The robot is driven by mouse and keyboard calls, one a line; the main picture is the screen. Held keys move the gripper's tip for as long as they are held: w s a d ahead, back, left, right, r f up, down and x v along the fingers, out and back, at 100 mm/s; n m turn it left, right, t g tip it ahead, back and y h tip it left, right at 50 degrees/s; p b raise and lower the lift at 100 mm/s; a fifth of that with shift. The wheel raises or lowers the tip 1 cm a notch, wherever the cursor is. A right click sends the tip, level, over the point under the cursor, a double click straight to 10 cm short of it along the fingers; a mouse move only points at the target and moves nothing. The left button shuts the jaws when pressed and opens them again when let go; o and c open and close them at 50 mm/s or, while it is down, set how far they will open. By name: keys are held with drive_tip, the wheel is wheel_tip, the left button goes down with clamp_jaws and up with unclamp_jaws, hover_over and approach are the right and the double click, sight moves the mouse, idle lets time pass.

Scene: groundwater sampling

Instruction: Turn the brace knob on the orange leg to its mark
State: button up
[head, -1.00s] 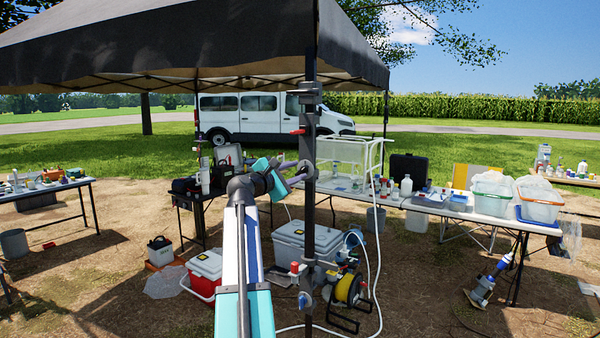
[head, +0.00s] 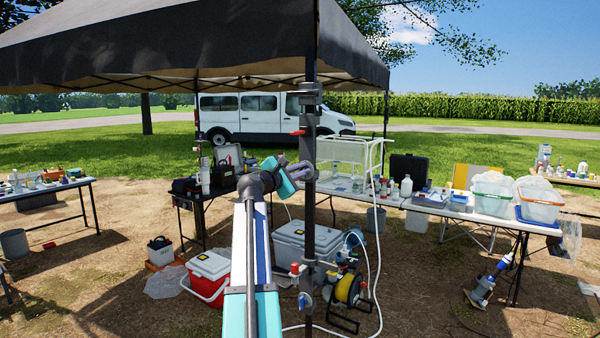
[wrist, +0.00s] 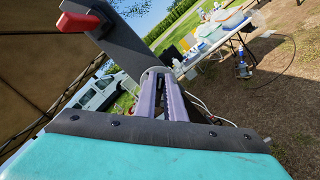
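The canopy leg (head: 310,212) is a dark upright post in the head view. It looks dark grey; I see no orange on its face. In the wrist view it slants across the upper left (wrist: 125,50). A rounded grey knob (wrist: 155,72) shows at my fingertips beside the leg, mostly hidden by the fingers. My gripper (wrist: 160,82) has its two lilac fingers close together, with a narrow gap, and looks shut on this knob. In the head view my gripper (head: 302,171) meets the leg at mid height. No mark can be made out.
A red lever (wrist: 78,22) sticks out from the leg above my gripper. A red-and-white cooler (head: 209,275), a grey cooler (head: 290,250) and a yellow hose reel (head: 350,288) stand behind the leg. A white hose (head: 378,250) hangs to the right.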

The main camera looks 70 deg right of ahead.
drive_tip(key=shift+r+n+p, duration=0.15)
drive_tip(key=shift+n+p, duration=0.15)
drive_tip(key=shift+p, duration=0.45)
clamp_jaws()
drive_tip(key=shift+p, duration=0.35)
drive_tip(key=n+p, duration=0.1)
drive_tip(key=p, duration=0.1)
drive_tip(key=n+p, duration=0.3)
drive_tip(key=p, duration=0.2)
drive_tip(key=shift+w+r+n, duration=0.15)
drive_tip(key=shift+w+n, duration=0.1)
drive_tip(key=shift+n, duration=0.05)
drive_tip(key=shift+d, duration=0.1)
drive_tip(key=shift+n+p, duration=0.5)
drive_tip(key=shift+p, duration=0.25)
drive_tip(key=shift+w+n+p, duration=0.2)
drive_tip(key=shift+n+p, duration=0.1)
drive_tip(key=shift+n, duration=0.6)
drive_tip(key=shift+w+n+p, duration=0.15)
drive_tip(key=shift+n+p, duration=0.1)
drive_tip(key=shift+n, duration=0.65)
